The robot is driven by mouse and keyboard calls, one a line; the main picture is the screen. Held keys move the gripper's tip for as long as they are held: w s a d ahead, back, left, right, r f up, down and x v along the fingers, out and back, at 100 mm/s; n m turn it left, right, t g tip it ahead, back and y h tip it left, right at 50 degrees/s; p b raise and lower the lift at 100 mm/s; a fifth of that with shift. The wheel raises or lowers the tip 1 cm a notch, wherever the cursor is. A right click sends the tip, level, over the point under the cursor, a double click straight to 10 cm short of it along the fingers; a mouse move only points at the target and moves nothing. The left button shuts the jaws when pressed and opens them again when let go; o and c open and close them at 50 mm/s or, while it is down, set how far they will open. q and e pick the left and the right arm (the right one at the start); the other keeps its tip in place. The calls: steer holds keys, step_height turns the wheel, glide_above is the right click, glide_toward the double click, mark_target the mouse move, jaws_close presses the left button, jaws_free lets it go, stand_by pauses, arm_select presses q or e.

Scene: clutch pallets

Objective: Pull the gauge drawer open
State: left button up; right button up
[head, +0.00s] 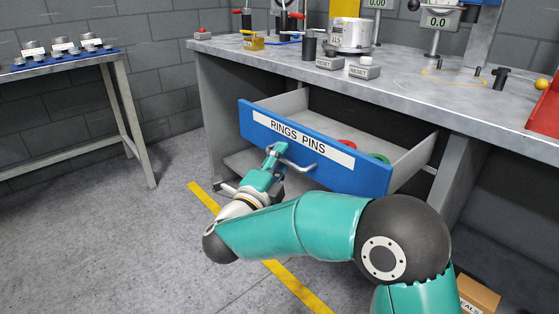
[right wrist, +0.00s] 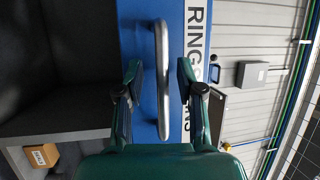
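A blue-fronted drawer (head: 350,174) labelled "RINGS PINS" stands pulled out from under the grey workbench. Red and green items show inside it. Its metal bar handle (head: 298,163) is on the front, below the label. My right gripper (head: 275,152) is at the left part of this handle. In the right wrist view the handle (right wrist: 162,80) lies between the two fingertips (right wrist: 160,78), with a visible gap on each side. The fingers are apart, not closed on the bar. My left gripper is in neither view.
A side table (head: 60,68) stands at the left. A cardboard box (head: 477,296) is on the floor at lower right. Floor left of the drawer is clear.

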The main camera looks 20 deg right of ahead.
steer(key=v, duration=1.2)
steer(key=shift+w, duration=0.1)
steer(key=shift+d, duration=0.1)
